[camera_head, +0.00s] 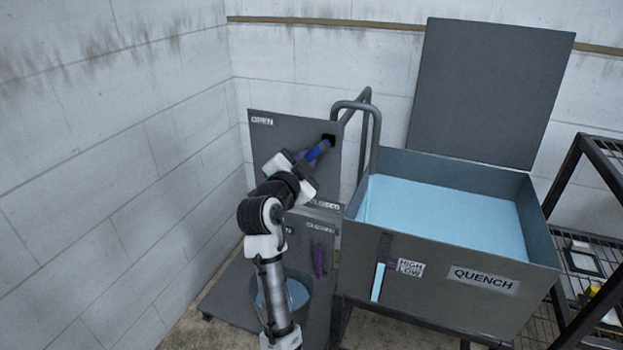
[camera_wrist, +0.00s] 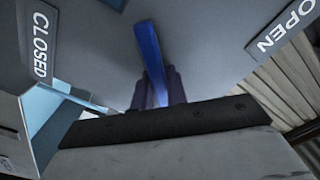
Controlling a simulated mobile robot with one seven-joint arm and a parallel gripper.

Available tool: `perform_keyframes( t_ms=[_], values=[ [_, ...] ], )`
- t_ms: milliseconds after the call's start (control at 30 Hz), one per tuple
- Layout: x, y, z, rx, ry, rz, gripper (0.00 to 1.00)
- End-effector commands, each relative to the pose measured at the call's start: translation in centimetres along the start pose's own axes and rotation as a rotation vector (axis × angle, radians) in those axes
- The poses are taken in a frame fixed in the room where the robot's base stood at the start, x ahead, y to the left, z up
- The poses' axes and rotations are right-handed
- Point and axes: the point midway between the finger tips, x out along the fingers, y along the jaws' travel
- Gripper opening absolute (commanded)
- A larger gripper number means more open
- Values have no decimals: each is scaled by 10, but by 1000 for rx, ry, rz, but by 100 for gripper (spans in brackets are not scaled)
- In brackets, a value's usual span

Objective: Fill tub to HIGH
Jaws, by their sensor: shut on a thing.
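The grey tub (camera_head: 470,312) labelled QUENCH holds light blue liquid (camera_head: 450,212). A gauge strip (camera_head: 378,280) on its front is light blue below and dark above. The light blue top is near the HIGH and LOW labels (camera_head: 410,267); the exact level is hard to tell. A blue handle (camera_head: 320,149) stands out from a grey panel (camera_head: 262,146) marked OPEN at upper left and CLOSED lower down. My gripper (camera_head: 303,158) is shut on this handle. The wrist view shows the blue handle (camera_wrist: 148,50) between my dark purple fingers (camera_wrist: 157,88).
A lower panel has a purple handle (camera_head: 319,260) and partly hidden labels. A bucket (camera_head: 298,293) with blue liquid sits beneath, partly behind my arm. A raised grey lid (camera_head: 490,90) stands behind the tub. Pipes (camera_head: 368,118) run between panel and tub. A dark rack (camera_head: 575,190) stands right.

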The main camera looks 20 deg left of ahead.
Motion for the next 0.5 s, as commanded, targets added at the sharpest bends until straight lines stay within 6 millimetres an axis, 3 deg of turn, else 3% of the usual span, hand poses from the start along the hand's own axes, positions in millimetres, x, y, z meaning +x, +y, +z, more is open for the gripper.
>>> perform_keyframes(
  t_ms=[500],
  values=[
    [0, -12, 0, 199, -2, 1, 0]
  ],
)
